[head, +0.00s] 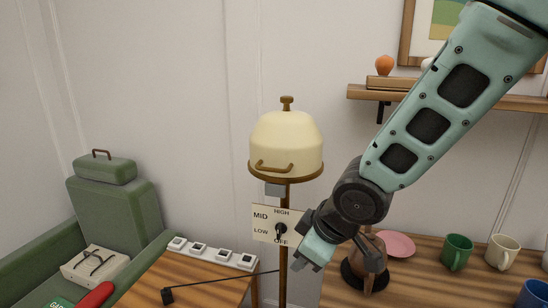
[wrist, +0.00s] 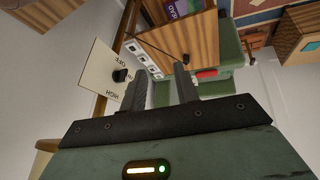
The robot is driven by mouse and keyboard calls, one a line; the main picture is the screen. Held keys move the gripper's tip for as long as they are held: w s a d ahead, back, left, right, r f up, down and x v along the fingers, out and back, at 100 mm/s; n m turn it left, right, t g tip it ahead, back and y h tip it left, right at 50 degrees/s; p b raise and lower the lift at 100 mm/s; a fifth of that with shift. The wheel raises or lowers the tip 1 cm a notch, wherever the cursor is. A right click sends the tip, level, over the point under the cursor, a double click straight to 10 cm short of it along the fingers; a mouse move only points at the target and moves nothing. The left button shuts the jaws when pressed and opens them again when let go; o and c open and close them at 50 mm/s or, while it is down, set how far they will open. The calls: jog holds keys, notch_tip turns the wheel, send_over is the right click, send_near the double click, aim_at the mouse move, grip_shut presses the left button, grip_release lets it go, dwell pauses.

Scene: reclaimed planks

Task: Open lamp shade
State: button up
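The lamp has a cream dome shade (head: 287,143) with a brown rim, a top knob and a curved brown handle (head: 272,167) low on its front. The shade sits level on its rim, with no gap visible. A brown pole (head: 284,272) carries it. Below it is a dial plate (head: 266,222), marked HIGH, MID, LOW and OFF, with a black knob (head: 281,231). My gripper (head: 305,258) is below and right of the shade, near the plate, apart from the handle. In the wrist view my gripper (wrist: 160,76) has its fingers apart with nothing between them; the plate (wrist: 103,72) shows left of them.
A wooden desk (head: 190,280) with a row of switches (head: 220,252) stands lower left, beside a green armchair (head: 116,205). Right are a wooden counter (head: 430,285) with mugs, a pink plate (head: 397,244) and a brown jug (head: 369,257). A wall shelf (head: 365,92) hangs above.

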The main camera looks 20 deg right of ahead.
jog(key=w+d+r+n+t+y+p, duration=0.1)
jog(key=w+d+r+t+y+p, duration=0.1)
jog(key=w+d, duration=0.3)
jog(key=n+t+y+p, duration=0.3)
jog(key=n+y+p, duration=0.15)
jog(key=y, duration=0.65)
send_near(273, 170)
jog(key=shift+m, duration=0.45)
jog(key=p+x, duration=0.5)
jog(key=x, duration=0.5)
jog(key=shift+w+f+p, duration=0.1)
jog(key=shift+w+p, duration=0.15)
jog(key=shift+p, duration=0.1)
grip_shut()
